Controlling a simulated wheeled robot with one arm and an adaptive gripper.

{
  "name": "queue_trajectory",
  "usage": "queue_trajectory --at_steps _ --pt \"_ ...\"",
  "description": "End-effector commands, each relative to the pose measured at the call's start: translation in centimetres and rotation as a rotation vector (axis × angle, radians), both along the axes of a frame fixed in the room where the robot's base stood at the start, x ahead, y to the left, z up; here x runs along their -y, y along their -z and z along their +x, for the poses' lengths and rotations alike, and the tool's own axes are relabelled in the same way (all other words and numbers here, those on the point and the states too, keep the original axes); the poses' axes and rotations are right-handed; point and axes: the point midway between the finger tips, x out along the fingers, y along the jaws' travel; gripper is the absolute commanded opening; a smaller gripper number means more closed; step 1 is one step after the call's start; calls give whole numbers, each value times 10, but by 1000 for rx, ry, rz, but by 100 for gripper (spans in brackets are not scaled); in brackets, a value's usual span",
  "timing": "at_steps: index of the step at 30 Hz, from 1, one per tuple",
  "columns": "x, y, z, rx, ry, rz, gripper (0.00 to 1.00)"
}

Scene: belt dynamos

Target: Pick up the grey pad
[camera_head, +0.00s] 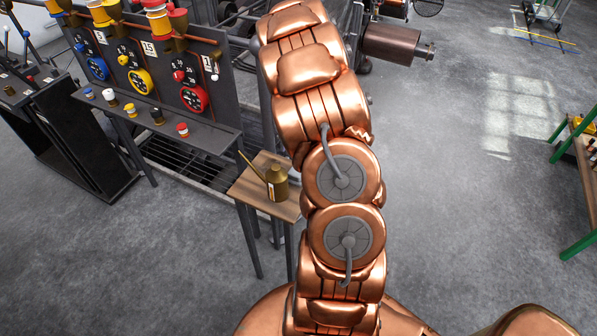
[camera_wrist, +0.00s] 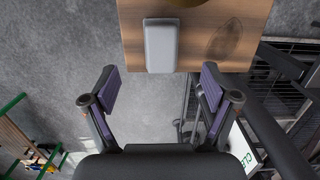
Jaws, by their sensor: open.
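The grey pad (camera_wrist: 160,48) lies on a small wooden table (camera_wrist: 222,52) in the wrist view, close to the table's edge. It is a light grey rounded block. My gripper (camera_wrist: 158,92) is open and empty, its two purple-lined fingers wide apart, with the pad beyond them and between their lines. In the head view the wooden table (camera_head: 285,208) stands left of my copper arm. The pad and my gripper are hidden there behind the arm.
A brass oil can (camera_head: 277,182) stands on the table; part of a round brass thing shows by the pad (camera_wrist: 187,2). A dark panel with gauges (camera_head: 140,60) and a shelf of small pots stands left. A green-legged bench (camera_head: 580,150) is far right. Floor between is clear.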

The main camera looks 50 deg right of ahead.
Motion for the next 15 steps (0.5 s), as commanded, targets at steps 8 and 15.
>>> queue_trajectory --at_steps 8,15 --pt "11 18 1 5 33 6 86" --pt "8 37 1 5 32 6 86"
